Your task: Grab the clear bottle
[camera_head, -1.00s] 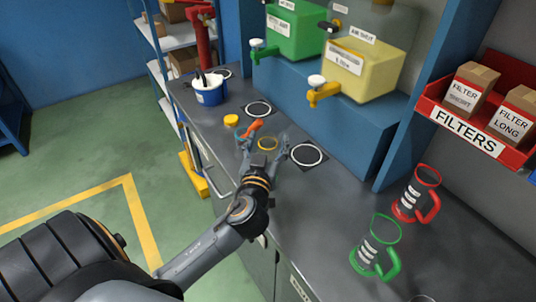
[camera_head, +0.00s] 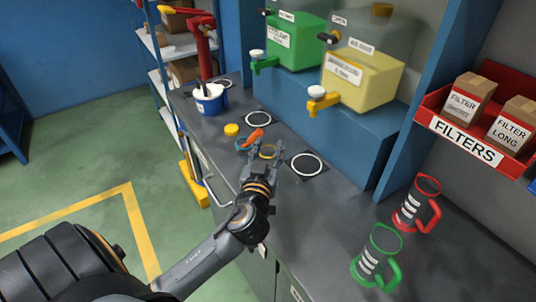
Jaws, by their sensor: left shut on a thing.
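The clear bottle is hard to make out. A yellow ring (camera_head: 267,152) shows between the fingers of my left gripper (camera_head: 266,156) and looks like the rim of a see-through bottle, whose walls barely show against the dark counter. The left gripper is shut on it from the near side, with a finger on either side of the ring. My right gripper is not in view.
An orange and blue item (camera_head: 253,137) and a yellow cap (camera_head: 232,130) lie just beyond the gripper. A white-ringed mat (camera_head: 306,164) is to the right. Green (camera_head: 377,262) and red mugs (camera_head: 418,204) stand nearer. Tap tanks (camera_head: 362,78) line the back.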

